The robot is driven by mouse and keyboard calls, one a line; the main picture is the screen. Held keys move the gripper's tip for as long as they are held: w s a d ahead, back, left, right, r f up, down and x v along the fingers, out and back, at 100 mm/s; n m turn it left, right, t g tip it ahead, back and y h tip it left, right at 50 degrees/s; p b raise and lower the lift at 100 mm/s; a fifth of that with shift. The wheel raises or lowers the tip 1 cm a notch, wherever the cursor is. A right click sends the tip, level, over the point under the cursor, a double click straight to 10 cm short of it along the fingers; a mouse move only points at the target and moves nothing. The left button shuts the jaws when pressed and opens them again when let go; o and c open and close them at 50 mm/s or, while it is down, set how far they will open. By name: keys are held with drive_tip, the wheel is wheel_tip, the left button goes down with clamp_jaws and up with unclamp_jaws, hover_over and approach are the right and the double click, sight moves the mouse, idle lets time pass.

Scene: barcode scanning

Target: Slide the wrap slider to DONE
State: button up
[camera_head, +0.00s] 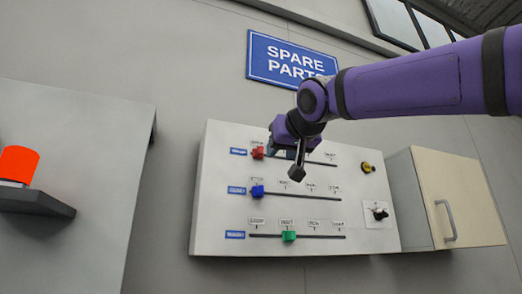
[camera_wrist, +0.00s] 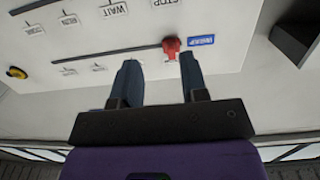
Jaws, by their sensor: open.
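The white panel (camera_head: 215,210) carries three horizontal sliders. The top row has a red knob (camera_head: 257,152) at the left end of its slot, the middle row a blue knob (camera_head: 257,191) near its left end, and the bottom row a green knob (camera_head: 289,236) near mid-slot. My gripper (camera_head: 288,160) is open in front of the top row. In the wrist view, the gripper (camera_wrist: 159,61) has the red knob (camera_wrist: 171,46) just beyond its fingertips, nearer the right finger; contact is unclear.
A yellow button (camera_head: 367,168) and a switch (camera_head: 378,212) are on the panel's right. A cream cabinet (camera_head: 462,190) with a handle adjoins it. A blue SPARE PARTS sign (camera_head: 285,57) hangs above. An orange-red cylinder (camera_head: 18,163) stands on a ledge at left.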

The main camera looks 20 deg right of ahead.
drive_tip(key=t, duration=0.1)
approach(262, 149)
drive_tip(key=w, duration=1)
drive_tip(key=shift+w, duration=0.1)
clamp_jaws()
